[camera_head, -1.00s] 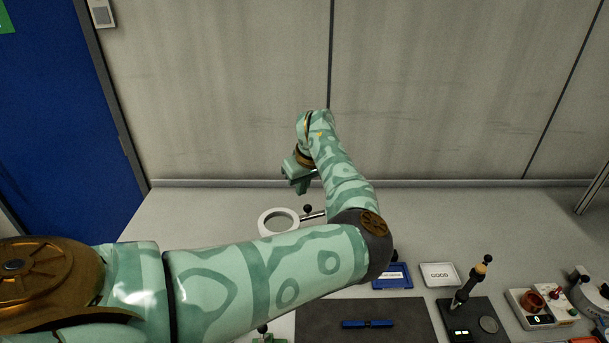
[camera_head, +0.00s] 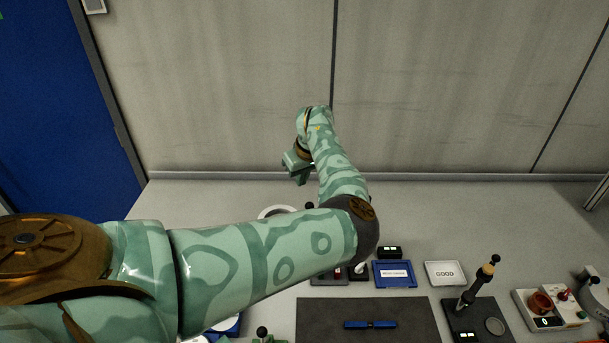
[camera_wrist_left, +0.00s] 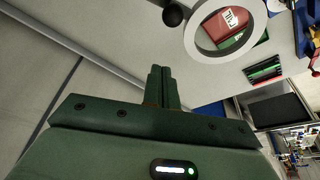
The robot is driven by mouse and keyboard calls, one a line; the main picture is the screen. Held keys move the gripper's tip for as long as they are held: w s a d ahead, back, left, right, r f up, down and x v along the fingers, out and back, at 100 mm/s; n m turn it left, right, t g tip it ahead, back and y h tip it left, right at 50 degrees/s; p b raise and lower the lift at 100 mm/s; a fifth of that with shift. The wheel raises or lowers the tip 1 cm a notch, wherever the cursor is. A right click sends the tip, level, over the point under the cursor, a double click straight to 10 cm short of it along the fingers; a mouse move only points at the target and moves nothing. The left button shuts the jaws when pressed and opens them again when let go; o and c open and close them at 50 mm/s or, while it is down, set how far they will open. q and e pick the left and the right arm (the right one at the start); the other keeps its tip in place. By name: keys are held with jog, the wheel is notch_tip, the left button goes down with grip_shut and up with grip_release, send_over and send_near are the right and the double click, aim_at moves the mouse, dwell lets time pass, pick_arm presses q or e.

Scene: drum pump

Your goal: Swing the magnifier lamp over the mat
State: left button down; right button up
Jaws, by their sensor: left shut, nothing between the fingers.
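The magnifier lamp's white ring (camera_head: 277,211) shows only as its upper rim in the head view, the rest hidden behind my left arm. A black ball knob (camera_head: 310,206) shows right of it. In the left wrist view the ring (camera_wrist_left: 215,58) is at the upper right, with a red box seen through it, and the knob (camera_wrist_left: 173,15) is beside it. My left gripper (camera_head: 302,179) is beyond the lamp, near the back wall, apart from it. Its fingers (camera_wrist_left: 160,72) are shut and empty. The dark mat (camera_head: 330,325) lies at the front, right of the lamp. My right gripper is not in view.
A blue tray (camera_head: 394,274) and a white GOOD tray (camera_head: 445,273) stand behind the mat. A blue tool (camera_head: 370,324) lies on the mat. A black stand (camera_head: 468,315) is right of it. The back right of the bench is clear.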

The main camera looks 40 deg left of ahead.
pick_arm(q)
jog(key=f, duration=0.1)
jog(key=d+f+p, duration=0.1)
jog(key=f, duration=0.1)
jog(key=d+f, duration=0.1)
jog(key=f, duration=0.1)
jog(key=shift+s+f+p, duration=0.1)
jog(key=shift+s+p, duration=0.25)
jog(key=shift+s, duration=0.05)
